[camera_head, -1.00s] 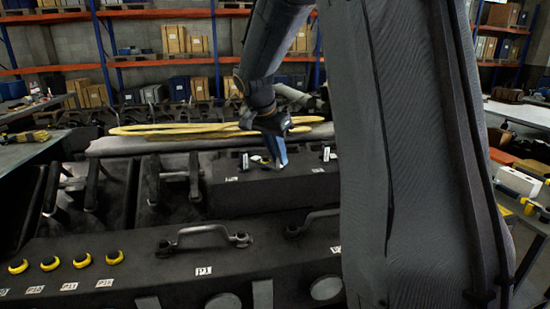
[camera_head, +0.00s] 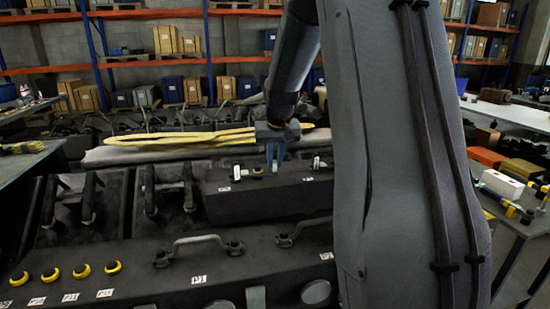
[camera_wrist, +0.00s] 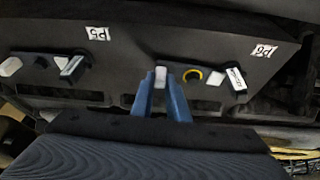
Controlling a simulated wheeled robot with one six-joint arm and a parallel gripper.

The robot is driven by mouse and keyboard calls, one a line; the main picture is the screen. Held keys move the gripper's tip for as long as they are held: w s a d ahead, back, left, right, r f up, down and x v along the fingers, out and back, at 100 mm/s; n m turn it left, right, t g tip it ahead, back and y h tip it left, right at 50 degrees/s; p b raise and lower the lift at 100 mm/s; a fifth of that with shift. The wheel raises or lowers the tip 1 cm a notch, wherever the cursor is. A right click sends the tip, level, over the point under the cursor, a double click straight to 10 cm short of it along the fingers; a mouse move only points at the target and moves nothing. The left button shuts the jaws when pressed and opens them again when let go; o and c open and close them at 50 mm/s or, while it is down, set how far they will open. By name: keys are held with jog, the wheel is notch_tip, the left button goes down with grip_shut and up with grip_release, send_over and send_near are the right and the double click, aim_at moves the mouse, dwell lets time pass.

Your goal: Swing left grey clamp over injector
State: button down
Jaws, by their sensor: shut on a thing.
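My gripper (camera_head: 275,153) reaches down to the dark block, and its blue fingers also show in the wrist view (camera_wrist: 161,95). They are shut on a small pale grey end, which looks like a grey clamp (camera_wrist: 160,76); the fingers hide most of it. A yellow ring (camera_wrist: 191,77), probably at an injector, lies beside the fingers, also visible in the head view (camera_head: 257,170). A white-topped piece (camera_wrist: 235,79) stands just beyond the ring, left of it in the head view. Another pale-topped piece (camera_wrist: 72,67) stands on the other side of the gripper.
The dark block (camera_head: 285,197) carries upside-down P5 and P6 labels in the wrist view. Cover handles (camera_head: 200,248) rise in front of it. A yellow hose or sling (camera_head: 180,138) lies behind. My arm hides the right middle of the head view.

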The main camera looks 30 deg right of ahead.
jog(key=shift+w+d+n, duration=0.15)
jog(key=shift+w+n, duration=0.05)
jog(key=shift+n, duration=0.3)
jog(key=c, duration=1.7)
grip_release()
jog(key=shift+b+v, duration=1.1)
jog(key=shift+v, duration=2.85)
jog(key=shift+s+d, duration=0.1)
jog(key=shift+d, duration=0.05)
